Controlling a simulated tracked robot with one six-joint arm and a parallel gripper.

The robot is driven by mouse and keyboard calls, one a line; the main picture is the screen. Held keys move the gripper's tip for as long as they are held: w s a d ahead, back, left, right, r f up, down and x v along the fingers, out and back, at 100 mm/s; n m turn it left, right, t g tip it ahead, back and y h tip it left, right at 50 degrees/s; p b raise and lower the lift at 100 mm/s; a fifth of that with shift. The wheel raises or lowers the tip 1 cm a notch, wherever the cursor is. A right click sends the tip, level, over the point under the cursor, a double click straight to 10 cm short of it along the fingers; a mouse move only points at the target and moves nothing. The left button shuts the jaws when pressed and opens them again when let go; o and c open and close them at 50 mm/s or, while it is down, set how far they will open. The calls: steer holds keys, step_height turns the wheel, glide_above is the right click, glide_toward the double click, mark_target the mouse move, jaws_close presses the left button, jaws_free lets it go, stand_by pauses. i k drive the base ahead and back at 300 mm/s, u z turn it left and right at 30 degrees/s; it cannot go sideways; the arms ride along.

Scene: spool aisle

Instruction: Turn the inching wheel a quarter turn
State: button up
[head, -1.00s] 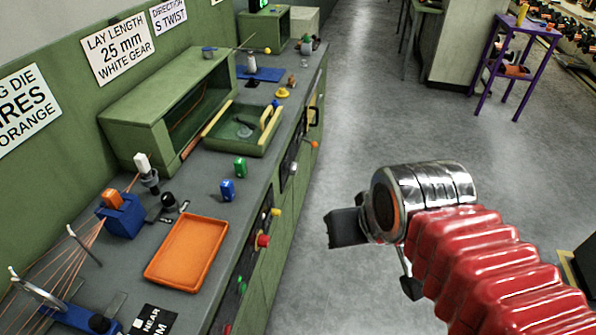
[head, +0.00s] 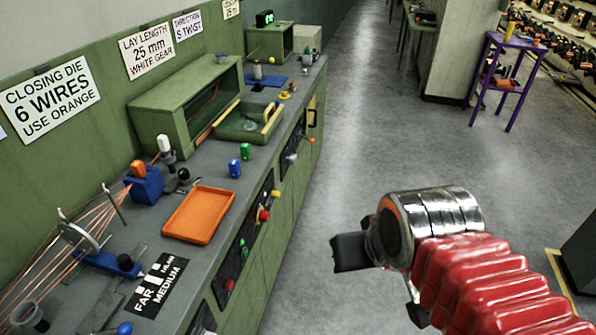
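I cannot pick out the inching wheel for certain. The front panel of the green bench has a red knob (head: 263,215), a yellow knob (head: 276,194) and a lever with an orange tip (head: 311,140). A pale disc (head: 79,238) stands on a blue mount at the bench's left end, with copper wires running past it. My gripper (head: 382,283) hangs over the open floor, right of the bench and clear of it. Its two dark fingers show apart, with nothing seen between them. The chrome wrist and red sleeve hide part of it.
A purple stand (head: 503,80) is at the back right. A dark box (head: 580,255) stands at the right edge. The aisle floor is clear.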

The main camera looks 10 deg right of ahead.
mark_target(292, 159)
steer(key=k, duration=0.65)
steer(key=z, duration=0.65)
steer(key=i, duration=1.55)
steer(key=u, duration=0.65)
steer(key=i, duration=0.6)
steer(key=u, duration=0.45)
